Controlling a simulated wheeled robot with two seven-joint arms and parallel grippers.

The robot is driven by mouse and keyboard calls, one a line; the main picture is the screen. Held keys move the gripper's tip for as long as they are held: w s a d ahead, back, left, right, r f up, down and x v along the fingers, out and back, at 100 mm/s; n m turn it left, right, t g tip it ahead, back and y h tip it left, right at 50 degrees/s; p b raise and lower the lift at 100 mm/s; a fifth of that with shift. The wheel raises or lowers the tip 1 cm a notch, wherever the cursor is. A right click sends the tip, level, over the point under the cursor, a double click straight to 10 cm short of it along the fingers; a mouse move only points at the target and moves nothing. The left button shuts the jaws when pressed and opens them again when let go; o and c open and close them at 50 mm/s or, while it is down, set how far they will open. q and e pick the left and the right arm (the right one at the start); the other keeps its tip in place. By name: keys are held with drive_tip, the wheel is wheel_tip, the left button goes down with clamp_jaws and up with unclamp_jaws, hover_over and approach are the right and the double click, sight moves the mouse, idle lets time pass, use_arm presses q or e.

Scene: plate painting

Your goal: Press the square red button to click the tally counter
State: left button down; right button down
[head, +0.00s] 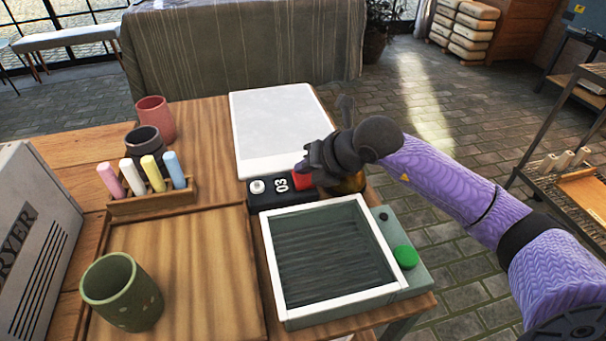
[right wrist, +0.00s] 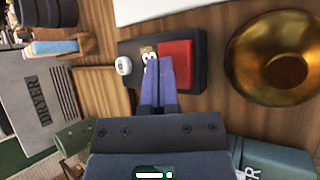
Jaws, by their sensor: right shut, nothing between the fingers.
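The tally counter (head: 268,201) is a dark box on the wooden table, with white digits reading 03. It also shows in the right wrist view (right wrist: 192,100). Its square red button (head: 302,180) is partly hidden by my right gripper (head: 303,168) in the head view. In the right wrist view the red button (right wrist: 178,58) lies just right of my shut, empty fingertips (right wrist: 158,58), which overlap its left edge and cover part of the digits. I cannot tell whether the fingertips touch the counter. My left gripper is in neither view.
A white knob (head: 257,187) sits on the counter's left end. A brass bowl (right wrist: 275,60) stands right beside the counter. A white panel (head: 275,120) lies behind, and a framed tray with a green button (head: 406,256) is in front.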

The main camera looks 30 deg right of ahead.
sight(306, 178)
drive_tip(key=shift+f, duration=0.45)
drive_tip(key=shift+r, duration=0.1)
idle(0.4)
drive_tip(key=shift+r+p, duration=0.5)
drive_tip(key=shift+r, duration=0.35)
wheel_tip(306, 178, up, 5)
drive_tip(key=p, duration=0.4)
drive_tip(key=shift+r, duration=0.1)
